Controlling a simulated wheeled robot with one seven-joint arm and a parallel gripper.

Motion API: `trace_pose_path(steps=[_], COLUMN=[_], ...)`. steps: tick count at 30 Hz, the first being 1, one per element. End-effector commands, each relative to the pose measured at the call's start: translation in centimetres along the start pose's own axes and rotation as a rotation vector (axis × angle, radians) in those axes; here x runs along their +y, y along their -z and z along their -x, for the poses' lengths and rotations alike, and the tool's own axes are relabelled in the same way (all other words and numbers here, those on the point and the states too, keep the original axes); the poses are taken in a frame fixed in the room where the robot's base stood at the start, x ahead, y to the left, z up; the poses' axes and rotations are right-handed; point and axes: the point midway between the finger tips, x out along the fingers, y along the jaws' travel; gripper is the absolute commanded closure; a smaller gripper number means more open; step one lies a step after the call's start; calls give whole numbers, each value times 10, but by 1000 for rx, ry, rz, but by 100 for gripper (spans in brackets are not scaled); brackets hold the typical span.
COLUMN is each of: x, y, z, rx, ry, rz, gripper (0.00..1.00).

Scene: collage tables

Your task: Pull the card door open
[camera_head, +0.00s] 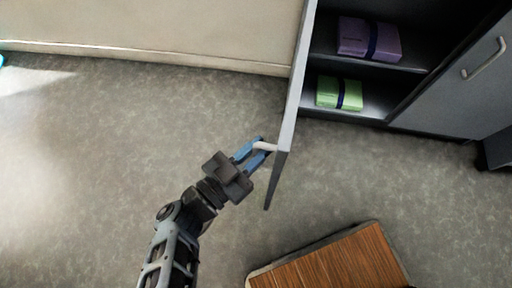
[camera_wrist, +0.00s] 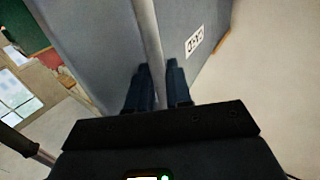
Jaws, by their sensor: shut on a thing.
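The grey card door (camera_head: 290,100) of a cabinet stands swung well out from its opening, seen nearly edge-on in the head view. Its pale handle (camera_head: 265,146) is on the side facing my gripper. My gripper (camera_head: 256,149), with blue fingers, is shut on this handle near the door's free end. In the wrist view the two dark blue fingers (camera_wrist: 158,85) close around a pale bar, and the grey door surface (camera_wrist: 85,40) fills much of the picture. The fingers hide part of the handle.
The open cabinet shows shelves with a purple bundle (camera_head: 369,39) and a green bundle (camera_head: 339,93). A second grey door (camera_head: 455,95) at the right is shut. A brown wooden surface (camera_head: 335,265) stands below the door. Carpet at the left is clear.

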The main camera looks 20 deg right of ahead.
Motion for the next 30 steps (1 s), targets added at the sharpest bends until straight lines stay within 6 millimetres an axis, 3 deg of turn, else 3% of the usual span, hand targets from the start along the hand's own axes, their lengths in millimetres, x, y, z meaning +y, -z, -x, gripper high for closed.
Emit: trace_pose_path(steps=[11, 12, 16, 25, 30], x=[0, 0, 0, 0, -1], y=[-2, -2, -1, -1, -2], z=[1, 1, 1, 4, 26], rx=[-4, -5, -4, -3, -6], ry=[2, 2, 1, 1, 4], rz=[2, 2, 1, 0, 0], gripper=[100, 79, 66, 65, 65])
